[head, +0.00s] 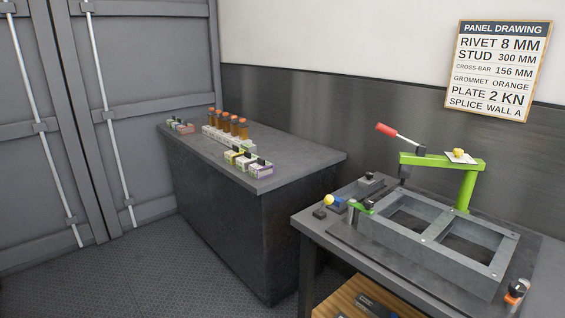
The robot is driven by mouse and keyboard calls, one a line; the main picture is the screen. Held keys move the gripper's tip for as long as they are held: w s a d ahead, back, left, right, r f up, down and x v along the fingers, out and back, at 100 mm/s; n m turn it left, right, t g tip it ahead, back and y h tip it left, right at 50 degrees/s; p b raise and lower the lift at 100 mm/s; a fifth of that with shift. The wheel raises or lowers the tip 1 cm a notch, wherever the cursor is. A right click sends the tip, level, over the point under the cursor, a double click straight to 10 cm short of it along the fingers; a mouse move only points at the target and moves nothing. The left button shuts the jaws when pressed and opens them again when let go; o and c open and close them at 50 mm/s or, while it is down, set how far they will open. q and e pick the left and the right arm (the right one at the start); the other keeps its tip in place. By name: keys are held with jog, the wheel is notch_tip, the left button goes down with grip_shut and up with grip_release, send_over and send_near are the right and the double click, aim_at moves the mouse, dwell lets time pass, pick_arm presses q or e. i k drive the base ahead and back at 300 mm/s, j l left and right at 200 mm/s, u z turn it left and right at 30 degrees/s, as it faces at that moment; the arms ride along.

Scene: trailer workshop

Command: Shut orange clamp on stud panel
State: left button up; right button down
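The stud panel (395,238) is a grey metal frame with two rectangular openings, lying flat on the right-hand bench. A small orange clamp (518,288) is at the panel's front right, near the picture's right edge. Neither of my grippers is in view.
A green arm with a red-handled lever (397,133) stands over the panel's back. A green clamp (360,206) and a yellow ball (329,200) are at its left. A dark cabinet (300,180) bears bottles and small boxes. Floor (140,275) at left is clear.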

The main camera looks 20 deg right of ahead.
aim_at(517, 288)
jog(key=z, duration=2.1)
